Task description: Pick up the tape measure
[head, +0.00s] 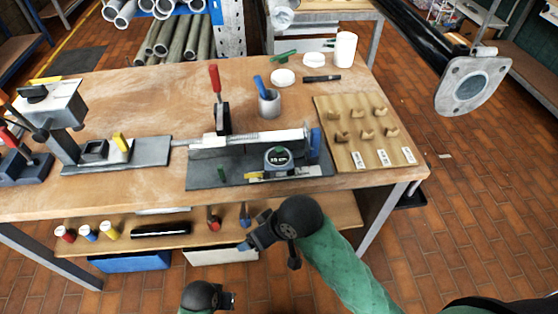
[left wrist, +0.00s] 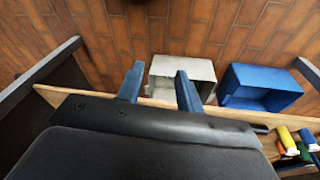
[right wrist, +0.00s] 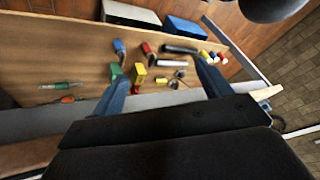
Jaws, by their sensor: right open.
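The tape measure (head: 277,158) is dark and grey with a green-and-white readout. It sits on the right part of a dark fixture plate (head: 205,178) near the front of the workbench, in front of a grey metal bar. My right gripper (head: 244,246) is in front of the bench's front edge, below and left of the tape measure and apart from it. Its blue fingers are spread and empty in the right wrist view (right wrist: 162,90). My left gripper (head: 232,299) is low at the bottom of the head view. Its fingers are apart and empty in the left wrist view (left wrist: 158,86).
A yellow-marked strip (head: 290,174) lies against the tape measure's base. A blue block (head: 315,140) stands to its right. A wooden board (head: 350,130) with several hooks lies further right. A red-handled clamp (head: 216,95) and a cup (head: 269,103) stand behind. A lower shelf (head: 340,214) holds small items.

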